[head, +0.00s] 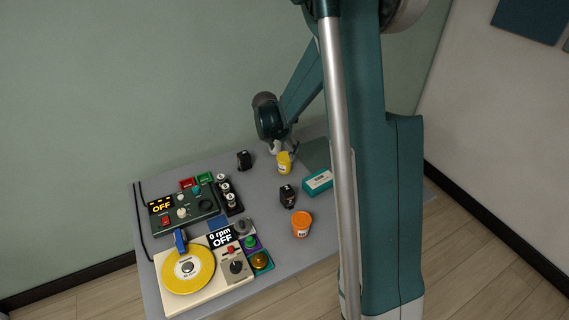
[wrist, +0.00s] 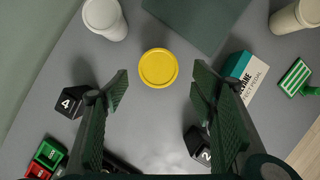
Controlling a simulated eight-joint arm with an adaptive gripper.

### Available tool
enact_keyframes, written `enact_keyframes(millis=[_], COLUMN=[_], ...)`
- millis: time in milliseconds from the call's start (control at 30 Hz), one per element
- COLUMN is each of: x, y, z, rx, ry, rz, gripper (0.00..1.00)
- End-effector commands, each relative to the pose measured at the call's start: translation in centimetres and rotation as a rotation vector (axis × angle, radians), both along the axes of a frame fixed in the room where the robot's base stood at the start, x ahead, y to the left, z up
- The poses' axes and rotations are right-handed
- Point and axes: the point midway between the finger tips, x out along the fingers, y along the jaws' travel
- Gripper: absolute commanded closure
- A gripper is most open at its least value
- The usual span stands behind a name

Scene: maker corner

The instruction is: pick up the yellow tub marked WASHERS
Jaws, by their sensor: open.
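The yellow tub (head: 285,165) stands upright on the grey table, with a pale label too small to read. In the wrist view its round yellow lid (wrist: 158,68) faces me, and no marking shows on it. My gripper (wrist: 160,88) is open and empty, with its dark green ribbed fingers spread to the left and right. The lid shows between and a little beyond the fingertips, and neither finger appears to touch it. In the head view my gripper (head: 281,148) is just above and behind the tub, partly hidden by my wrist.
A black block marked 4 (wrist: 68,103) is left of the fingers. Another black block (wrist: 197,146) is near the right finger. A teal pedal box (head: 318,182) and an orange tub (head: 301,226) stand nearby. A turntable (head: 188,268) and control boxes fill the table's left side.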

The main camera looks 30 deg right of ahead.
Motion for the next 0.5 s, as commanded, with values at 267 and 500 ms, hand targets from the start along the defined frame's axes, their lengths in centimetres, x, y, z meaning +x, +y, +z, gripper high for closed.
enact_keyframes(millis=[267,500], x=[0.0,0.3], y=[0.0,-0.4], z=[0.0,-1.2], rx=[0.000,0.000], ry=[0.000,-0.001], rz=[-0.001,-0.002], gripper=[0.43,0.43])
